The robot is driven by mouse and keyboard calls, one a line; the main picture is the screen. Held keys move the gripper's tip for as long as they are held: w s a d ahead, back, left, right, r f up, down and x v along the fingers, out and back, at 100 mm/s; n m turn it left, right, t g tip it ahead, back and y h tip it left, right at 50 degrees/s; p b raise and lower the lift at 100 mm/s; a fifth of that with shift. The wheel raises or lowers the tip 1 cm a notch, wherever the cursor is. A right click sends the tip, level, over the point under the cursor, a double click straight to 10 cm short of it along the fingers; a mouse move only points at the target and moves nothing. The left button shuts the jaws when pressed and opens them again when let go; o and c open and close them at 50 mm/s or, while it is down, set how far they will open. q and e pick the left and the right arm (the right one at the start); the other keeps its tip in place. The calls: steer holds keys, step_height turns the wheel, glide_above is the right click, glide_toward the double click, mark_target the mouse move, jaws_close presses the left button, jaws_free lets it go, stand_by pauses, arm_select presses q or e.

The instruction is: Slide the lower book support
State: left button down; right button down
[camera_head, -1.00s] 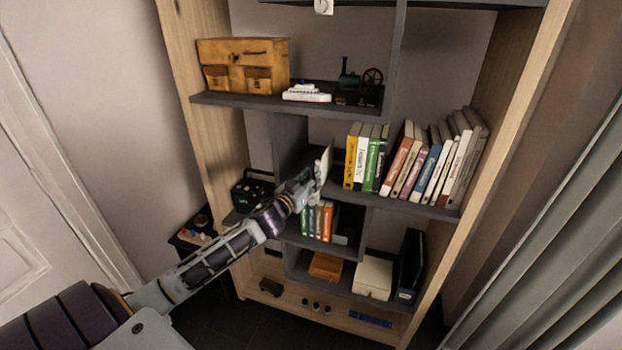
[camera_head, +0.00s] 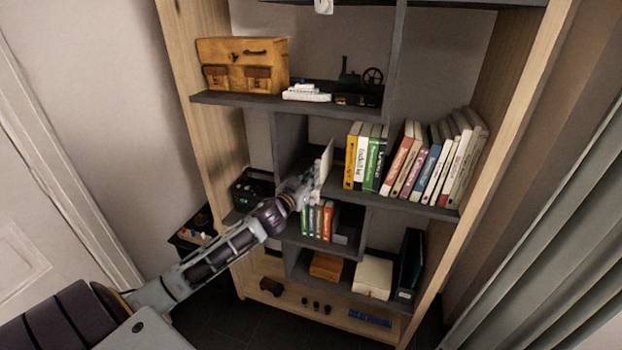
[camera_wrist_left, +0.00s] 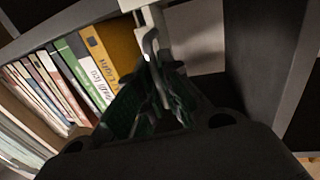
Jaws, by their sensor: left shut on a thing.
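The pale book support (camera_head: 327,160) stands upright on the middle shelf, left of the row of books. A yellow book (camera_head: 351,155) is the nearest book to it, with a gap between them in the head view. My left gripper (camera_head: 311,190) is at the front of the support, shut on its pale edge. In the left wrist view the fingers (camera_wrist_left: 152,78) close on the light upright part of the support (camera_wrist_left: 150,18), and they hide its lower part. My right gripper is not in view.
Several books (camera_head: 432,165) fill the shelf to the right, some leaning. A dark upright divider (camera_head: 290,145) stands left of the support. Smaller books (camera_head: 318,220) sit in the compartment below my gripper. A wooden case (camera_head: 243,65) is on the shelf above.

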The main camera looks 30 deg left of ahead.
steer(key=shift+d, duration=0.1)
arm_select(q)
steer(key=w+d, duration=0.1)
steer(key=d, duration=0.6)
steer(key=shift+w, duration=0.35)
steer(key=c, duration=1.6)
jaws_free()
steer(key=s, duration=1.2)
steer(key=shift+d, duration=0.2)
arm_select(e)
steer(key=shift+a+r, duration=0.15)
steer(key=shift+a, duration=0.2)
